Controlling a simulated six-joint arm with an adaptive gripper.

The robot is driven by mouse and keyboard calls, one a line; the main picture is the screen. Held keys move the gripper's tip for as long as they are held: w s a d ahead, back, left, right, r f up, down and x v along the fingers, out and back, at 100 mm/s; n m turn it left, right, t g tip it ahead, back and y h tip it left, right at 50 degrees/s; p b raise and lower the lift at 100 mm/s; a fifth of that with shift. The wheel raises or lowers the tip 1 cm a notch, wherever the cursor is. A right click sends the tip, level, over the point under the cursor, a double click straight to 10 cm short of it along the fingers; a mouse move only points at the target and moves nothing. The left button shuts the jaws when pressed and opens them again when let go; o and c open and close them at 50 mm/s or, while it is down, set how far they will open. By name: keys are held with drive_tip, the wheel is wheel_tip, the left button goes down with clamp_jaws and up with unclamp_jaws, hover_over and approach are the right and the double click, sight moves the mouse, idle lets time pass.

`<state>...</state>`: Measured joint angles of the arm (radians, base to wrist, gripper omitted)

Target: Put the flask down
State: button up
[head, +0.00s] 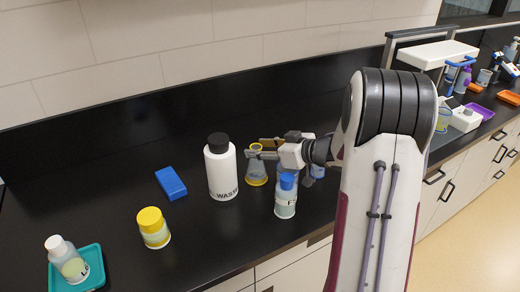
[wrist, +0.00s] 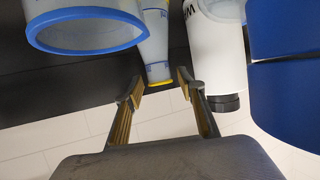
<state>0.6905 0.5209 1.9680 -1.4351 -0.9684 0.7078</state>
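The flask (head: 256,169), a conical vessel with a yellow base edge, appears to stand upright on the black counter (head: 110,215). The wrist view is upside down and shows the flask's neck (wrist: 156,48) tapering to a yellow rim. My gripper (head: 262,149) is level with the flask's top. In the wrist view the fingers of my gripper (wrist: 160,88) are spread, one on each side of the rim, with small gaps beside it. Whether the flask's base touches the counter is hard to tell from the wrist view.
A white waste bottle (head: 221,172) stands close left of the flask. A blue-capped bottle (head: 285,199) stands in front, and a blue-rimmed vessel (wrist: 88,32) is close by. Further left are a blue block (head: 171,183), a yellow-lidded jar (head: 154,229) and a teal tray (head: 92,262).

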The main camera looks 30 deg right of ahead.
drive_tip(key=v, duration=1.1)
drive_tip(key=shift+s+r, duration=0.2)
drive_tip(key=shift+s, duration=0.15)
drive_tip(key=shift+d+r, duration=0.1)
drive_tip(key=w+r+m+t+h, duration=0.1)
drive_tip(key=w+r+h, duration=0.3)
drive_tip(key=r+h, duration=0.25)
drive_tip(key=s+a+r+m+g+h, duration=0.1)
drive_tip(key=s+a+r+m+h, duration=0.25)
drive_tip(key=s+r, duration=0.2)
drive_tip(key=s+a+f+g+y, duration=0.2)
drive_tip(key=s+a+f+g, duration=0.1)
drive_tip(key=s+a, duration=0.7)
drive_tip(key=s+a+f+g+y, duration=0.2)
drive_tip(key=s+a+f+g, duration=0.2)
drive_tip(key=s+a, duration=0.6)
drive_tip(key=s+f, duration=0.1)
drive_tip(key=s, duration=0.3)
drive_tip(key=shift+s+a+f+y, duration=0.3)
drive_tip(key=shift+a, duration=0.1)
